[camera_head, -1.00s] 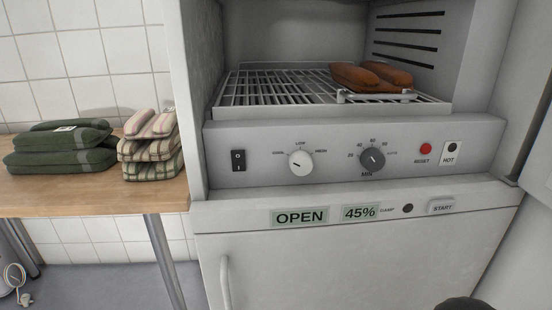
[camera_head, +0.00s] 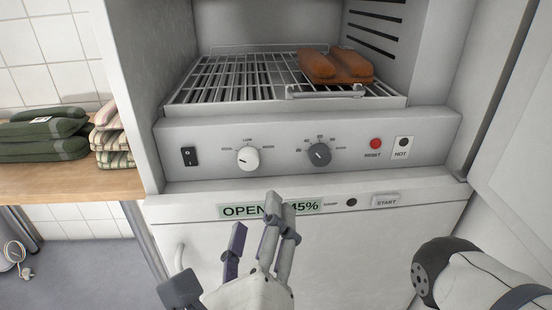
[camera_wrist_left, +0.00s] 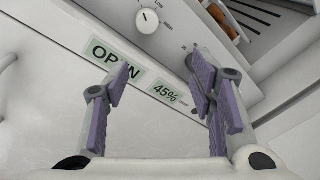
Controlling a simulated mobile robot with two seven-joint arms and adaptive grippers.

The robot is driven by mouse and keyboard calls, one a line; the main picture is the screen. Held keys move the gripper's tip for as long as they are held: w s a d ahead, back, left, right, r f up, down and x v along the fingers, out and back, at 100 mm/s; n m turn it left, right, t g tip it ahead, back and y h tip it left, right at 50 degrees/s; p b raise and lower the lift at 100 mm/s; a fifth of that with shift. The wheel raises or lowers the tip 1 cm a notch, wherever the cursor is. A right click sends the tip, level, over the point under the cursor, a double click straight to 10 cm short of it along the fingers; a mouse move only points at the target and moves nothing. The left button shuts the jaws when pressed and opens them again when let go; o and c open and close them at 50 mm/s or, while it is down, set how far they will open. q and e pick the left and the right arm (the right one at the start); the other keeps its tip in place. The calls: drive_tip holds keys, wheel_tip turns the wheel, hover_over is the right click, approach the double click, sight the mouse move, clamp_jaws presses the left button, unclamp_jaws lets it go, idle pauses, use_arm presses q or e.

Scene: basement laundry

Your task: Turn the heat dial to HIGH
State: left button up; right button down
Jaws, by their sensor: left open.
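The heat dial (camera_head: 248,158) is a white round knob on the grey control panel, with labels around it that read COOL, LOW and HIGH. Its dark pointer mark faces left, toward the COOL side. The dial also shows at the top of the left wrist view (camera_wrist_left: 148,20). My left gripper (camera_head: 260,230) is open and empty. It is in front of the lower door, below the dial and apart from it, and its fingers partly cover the OPEN and 45% displays. My right gripper is not in view.
A dark timer knob (camera_head: 319,154) sits right of the dial, and a black switch (camera_head: 190,156) sits left. The red RESET button (camera_head: 376,143) is further right. Brown items (camera_head: 336,66) lie on the rack (camera_head: 235,82) above. Folded textiles (camera_head: 45,137) lie on the wooden counter.

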sight(247, 163)
use_arm(q)
drive_tip(key=shift+n+y, duration=0.6)
drive_tip(key=shift+n, duration=0.3)
drive_tip(key=w, duration=0.4)
drive_tip(key=w+a+p, duration=0.1)
drive_tip(key=w, duration=0.3)
drive_tip(key=w+p, duration=0.1)
drive_tip(key=w, duration=0.4)
drive_tip(key=shift+a+r, duration=0.2)
drive_tip(key=shift+r, duration=0.15)
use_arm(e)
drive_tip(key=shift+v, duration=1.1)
use_arm(q)
drive_tip(key=shift+c, duration=0.6)
drive_tip(key=c, duration=1.1)
